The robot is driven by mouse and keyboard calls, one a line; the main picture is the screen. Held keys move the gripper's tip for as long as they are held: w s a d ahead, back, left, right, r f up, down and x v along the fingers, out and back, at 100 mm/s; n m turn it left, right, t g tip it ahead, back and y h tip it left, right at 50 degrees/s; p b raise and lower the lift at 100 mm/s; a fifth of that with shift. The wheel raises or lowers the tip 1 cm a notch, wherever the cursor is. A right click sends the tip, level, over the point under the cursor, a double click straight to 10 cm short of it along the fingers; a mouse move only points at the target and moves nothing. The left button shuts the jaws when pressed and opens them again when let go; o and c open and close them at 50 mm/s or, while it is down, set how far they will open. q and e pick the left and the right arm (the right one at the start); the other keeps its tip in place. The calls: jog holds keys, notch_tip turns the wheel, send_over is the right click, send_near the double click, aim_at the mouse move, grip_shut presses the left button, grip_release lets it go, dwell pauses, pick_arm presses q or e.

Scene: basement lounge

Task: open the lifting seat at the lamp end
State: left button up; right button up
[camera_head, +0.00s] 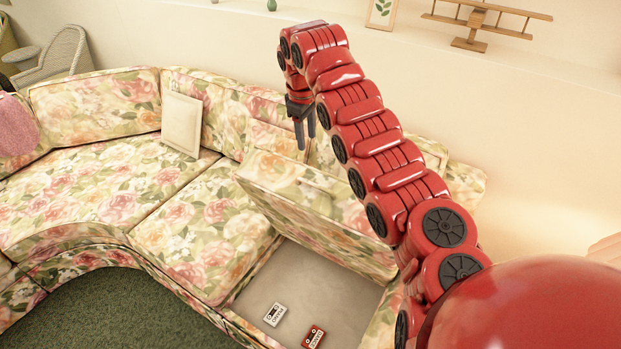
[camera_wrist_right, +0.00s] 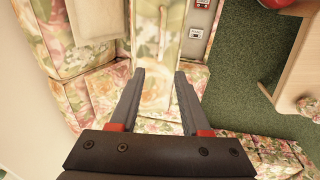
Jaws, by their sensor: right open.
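The floral lifting seat (camera_head: 305,208) stands raised and tilted back in the head view, at the right part of the curved sofa. Below it a grey storage compartment (camera_head: 312,270) is uncovered. In it lie a white cassette (camera_head: 274,314) and a red cassette (camera_head: 313,337). My right gripper (camera_head: 306,142) is open and empty, fingers pointing down, near the sofa back behind the raised seat. In the right wrist view the open fingers (camera_wrist_right: 159,72) show over floral fabric; whether they touch it, I cannot tell. My arm hides the seat's right end. The lamp and my left gripper are not in view.
A ledge behind holds a wooden model plane (camera_head: 480,22) and a picture frame (camera_head: 382,13). Green carpet (camera_head: 110,310) lies clear in front. A wicker chair (camera_head: 58,58) stands far left.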

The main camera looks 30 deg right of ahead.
jog(key=s, duration=0.1)
jog(key=p, duration=0.6)
send_near(314, 185)
jog(key=shift+g, duration=0.3)
jog(key=f, duration=0.4)
jog(key=d+f, duration=0.1)
jog(key=f, duration=0.1)
jog(key=shift+w+f, duration=0.15)
jog(key=shift+w, duration=0.25)
jog(key=shift+w+d+f, duration=0.1)
jog(key=shift+d+f, duration=0.05)
jog(key=shift+f, duration=0.65)
grip_shut()
